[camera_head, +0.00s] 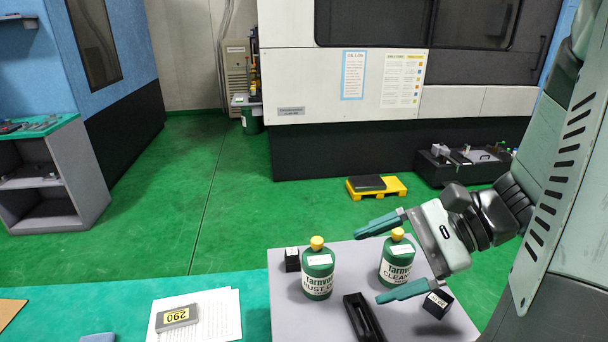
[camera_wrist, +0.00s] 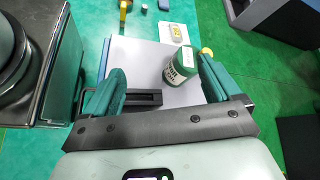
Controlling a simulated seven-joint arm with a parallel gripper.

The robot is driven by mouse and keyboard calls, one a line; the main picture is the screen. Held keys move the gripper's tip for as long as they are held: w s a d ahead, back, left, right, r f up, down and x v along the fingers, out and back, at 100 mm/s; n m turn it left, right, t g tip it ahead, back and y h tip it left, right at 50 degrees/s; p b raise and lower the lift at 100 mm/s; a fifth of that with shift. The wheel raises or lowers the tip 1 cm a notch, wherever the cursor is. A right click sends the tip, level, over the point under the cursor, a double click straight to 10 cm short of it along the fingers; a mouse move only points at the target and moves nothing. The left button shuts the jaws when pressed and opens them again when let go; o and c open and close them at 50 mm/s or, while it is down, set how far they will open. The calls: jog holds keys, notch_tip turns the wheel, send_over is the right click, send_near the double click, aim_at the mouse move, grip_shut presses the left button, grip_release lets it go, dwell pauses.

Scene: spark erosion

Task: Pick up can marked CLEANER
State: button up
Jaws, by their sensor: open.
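The can marked CLEANER (camera_head: 396,262) is green with a yellow cap and a white label. It stands upright on the right part of the grey board (camera_head: 345,254). A similar green can (camera_head: 318,272), its lettering partly readable as "UST", stands to its left. My gripper (camera_head: 368,267) is open and empty. Its teal fingers show above and below the CLEANER can in the head view; the depth between them is unclear. In the wrist view, a green can (camera_wrist: 178,68) lies just left of the right finger; I cannot tell which can it is. A yellow cap (camera_wrist: 207,51) shows beside that finger.
A black slotted holder (camera_head: 362,318) lies at the board's front. One small black box (camera_head: 292,260) stands at the left, another (camera_head: 438,302) by my lower finger. A grey block marked 290 (camera_head: 177,317) lies on paper to the left.

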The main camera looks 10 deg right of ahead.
aim_at(387, 240)
jog(key=d+f+m+t, duration=0.2)
jog(key=d+m+t, duration=0.1)
jog(key=m+t, duration=0.1)
jog(key=d+f+m+t+h, duration=0.1)
jog(key=d+m+t, duration=0.3)
jog(key=m, duration=0.1)
jog(key=d+f+m+t+h, duration=0.1)
jog(key=d+f+m+t, duration=0.1)
jog(key=d+m+t, duration=0.2)
jog(key=shift+w+d+f+m+t, duration=0.3)
jog(key=shift+m+t, duration=0.2)
jog(key=shift+m, duration=0.3)
jog(key=shift+s+d+f+m+t+h, duration=0.15)
jog(key=shift+f+m+t+h, duration=0.15)
jog(key=shift+m+h, duration=0.45)
jog(key=shift+w+m, duration=0.25)
jog(key=x, duration=0.4)
jog(key=shift+w+a, duration=0.2)
jog(key=shift+a+x, duration=0.15)
jog(key=shift+x, duration=1.2)
jog(key=shift+a+x, duration=0.15)
jog(key=shift+x, duration=1.25)
jog(key=shift+s+f, duration=0.1)
jog(key=shift+s, duration=0.05)
jog(key=shift+c, duration=0.5)
jog(key=c, duration=1.1)
